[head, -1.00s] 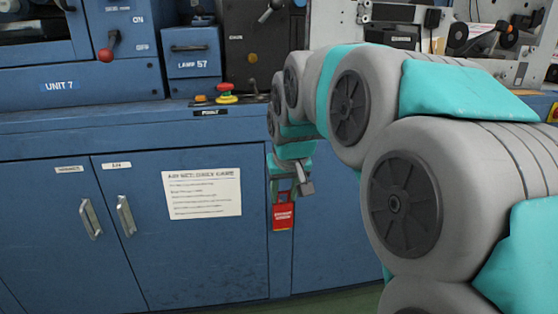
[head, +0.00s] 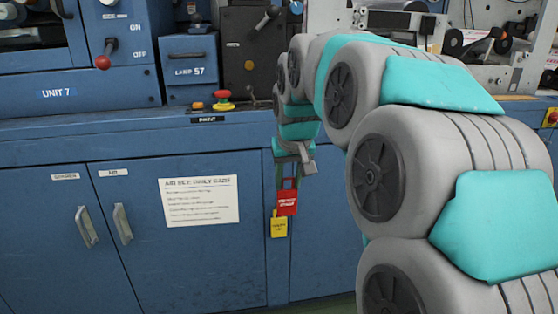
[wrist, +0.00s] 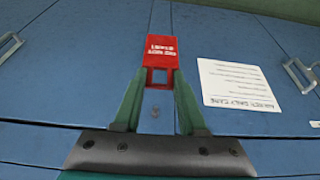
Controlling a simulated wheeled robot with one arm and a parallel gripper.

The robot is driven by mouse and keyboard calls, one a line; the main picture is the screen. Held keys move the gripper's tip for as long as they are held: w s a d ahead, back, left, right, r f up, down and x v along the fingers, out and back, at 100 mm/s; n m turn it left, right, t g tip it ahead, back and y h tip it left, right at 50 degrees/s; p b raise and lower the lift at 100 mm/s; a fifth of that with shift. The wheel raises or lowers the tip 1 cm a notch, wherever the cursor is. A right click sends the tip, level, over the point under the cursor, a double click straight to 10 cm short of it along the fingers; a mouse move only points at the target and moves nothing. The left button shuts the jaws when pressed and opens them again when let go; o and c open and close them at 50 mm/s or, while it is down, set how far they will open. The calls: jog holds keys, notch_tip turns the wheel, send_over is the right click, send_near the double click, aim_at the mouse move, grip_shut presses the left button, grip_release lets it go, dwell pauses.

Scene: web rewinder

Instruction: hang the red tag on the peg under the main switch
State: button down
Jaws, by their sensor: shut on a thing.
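The red tag (head: 287,202) hangs from my gripper (head: 285,182) in front of the blue cabinet's right part. In the wrist view the red tag (wrist: 162,48) is held by its open frame end between the two green fingers of my gripper (wrist: 160,80), its lettering upside down.
A yellow tag (head: 278,225) shows just below and left of the red one, partly covered by it. A red mushroom button (head: 223,98) stands on the ledge. Cabinet handles (head: 122,223) and a paper notice (head: 200,201) are on the doors. My arm covers the right side.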

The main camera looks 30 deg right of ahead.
jog(key=w+d, duration=0.1)
jog(key=w, duration=0.2)
jog(key=w+d, duration=0.1)
jog(key=w, duration=0.3)
jog(key=w+d, duration=0.1)
jog(key=w, duration=0.3)
jog(key=shift+w+d+p, duration=0.1)
jog(key=shift+w+p, duration=0.05)
jog(key=shift+p, duration=0.15)
jog(key=shift+f, duration=0.5)
jog(key=shift+f, duration=0.3)
jog(key=shift+c, duration=2.3)
grip_release()
jog(key=v, duration=0.7)
jog(key=shift+r, duration=0.45)
